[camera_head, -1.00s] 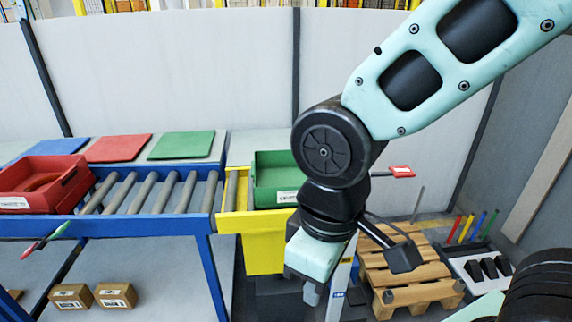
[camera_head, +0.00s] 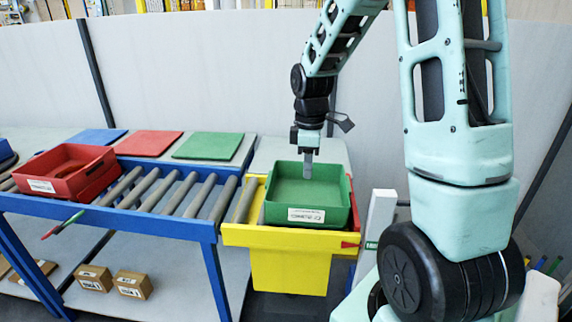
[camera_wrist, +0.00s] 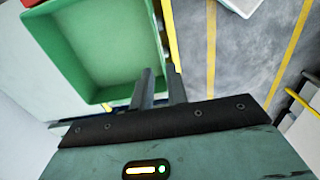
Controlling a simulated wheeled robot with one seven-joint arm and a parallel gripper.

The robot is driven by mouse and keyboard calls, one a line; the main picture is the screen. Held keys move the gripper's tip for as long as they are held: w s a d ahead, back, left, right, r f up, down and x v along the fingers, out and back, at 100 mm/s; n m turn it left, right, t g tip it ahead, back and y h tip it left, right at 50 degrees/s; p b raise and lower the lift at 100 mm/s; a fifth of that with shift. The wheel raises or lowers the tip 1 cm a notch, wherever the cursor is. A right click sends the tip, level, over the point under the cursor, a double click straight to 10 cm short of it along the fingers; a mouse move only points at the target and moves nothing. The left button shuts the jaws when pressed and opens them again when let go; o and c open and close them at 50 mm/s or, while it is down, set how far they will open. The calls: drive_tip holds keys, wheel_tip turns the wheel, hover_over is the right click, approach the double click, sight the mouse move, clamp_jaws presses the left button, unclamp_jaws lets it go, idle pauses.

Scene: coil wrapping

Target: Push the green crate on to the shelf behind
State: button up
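The green crate (camera_head: 335,213) is empty and stands upright on the yellow roller stand (camera_head: 290,268), its white label facing me. The shelf behind (camera_head: 330,151) is a pale, bare surface at the stand's far side. My gripper (camera_head: 308,170) points down over the crate in the head view, its tip in front of the crate's inside. In the wrist view the crate (camera_wrist: 95,45) fills the upper left, and my gripper's two fingers (camera_wrist: 160,85) overlap its edge with a narrow gap between them and nothing held. I cannot tell whether they touch the crate.
A blue roller conveyor (camera_head: 160,224) adjoins on the left with a red crate (camera_head: 68,186) on it. Blue, red (camera_head: 150,143) and green (camera_head: 208,146) mats lie behind it. A red handle (camera_head: 351,244) shows at the stand's right. Cardboard boxes (camera_head: 132,284) sit below.

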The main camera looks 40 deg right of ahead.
sight(306, 226)
drive_tip(key=f, duration=0.8)
drive_tip(key=f+b, duration=0.1)
drive_tip(key=f, duration=0.8)
drive_tip(key=shift+w+d+f, duration=0.1)
drive_tip(key=shift+d+f, duration=0.1)
drive_tip(key=shift+f, duration=0.05)
clamp_jaws()
